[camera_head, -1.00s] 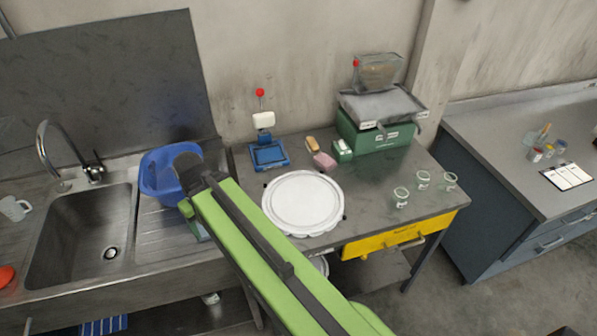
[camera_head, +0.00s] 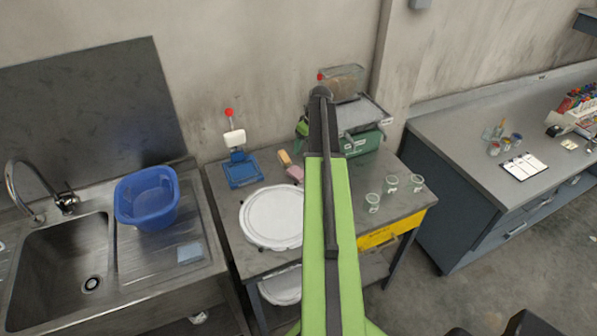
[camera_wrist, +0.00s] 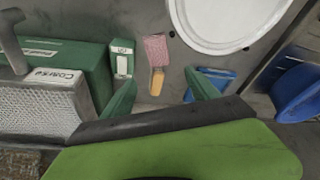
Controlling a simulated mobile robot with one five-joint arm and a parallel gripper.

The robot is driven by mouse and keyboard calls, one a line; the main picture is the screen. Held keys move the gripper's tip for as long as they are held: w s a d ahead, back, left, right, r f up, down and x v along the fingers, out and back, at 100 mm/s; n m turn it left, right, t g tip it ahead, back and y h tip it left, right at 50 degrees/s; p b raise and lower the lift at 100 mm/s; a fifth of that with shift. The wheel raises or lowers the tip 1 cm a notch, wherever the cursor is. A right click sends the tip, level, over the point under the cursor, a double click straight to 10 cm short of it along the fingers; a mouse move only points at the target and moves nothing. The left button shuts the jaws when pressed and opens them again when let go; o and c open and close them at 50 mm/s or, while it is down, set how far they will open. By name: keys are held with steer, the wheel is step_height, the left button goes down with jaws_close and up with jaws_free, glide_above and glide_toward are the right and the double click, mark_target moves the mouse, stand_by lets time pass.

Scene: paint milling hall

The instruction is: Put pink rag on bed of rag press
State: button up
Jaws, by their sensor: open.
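The pink rag (camera_head: 295,172) lies on the grey bench, behind the white round lid and partly hidden by my arm in the head view. In the wrist view the pink rag (camera_wrist: 155,48) lies beyond my fingertips, touching or nearly touching a tan block (camera_wrist: 157,83). The rag press (camera_head: 241,168) has a blue bed, a white block above it and a red-knobbed lever; it stands left of the rag. Its blue part shows behind my right finger in the wrist view (camera_wrist: 218,80). My gripper (camera_wrist: 160,95) is open and empty above the bench.
A white round lid (camera_head: 272,217) lies at the bench front. A green box (camera_head: 362,143) with a grey tray on top stands at the right, close to my arm. Several glass jars (camera_head: 391,183) stand at front right. A blue basin (camera_head: 147,198) sits by the sink.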

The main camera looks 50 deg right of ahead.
steer(key=b, duration=1.2)
glide_above(298, 172)
steer(key=s, duration=0.2)
steer(key=s+x, duration=0.1)
steer(key=x, duration=0.6)
steer(key=s+x, duration=0.1)
steer(key=x, duration=0.3)
steer(key=shift+s+a+f, duration=0.15)
steer(key=shift+s+f, duration=0.1)
steer(key=shift+f, duration=0.3)
steer(key=shift+w+f, duration=0.2)
steer(key=shift+f, duration=0.1)
steer(key=b+x, duration=0.5)
steer(key=shift+s, duration=0.3)
steer(key=shift+f, duration=0.25)
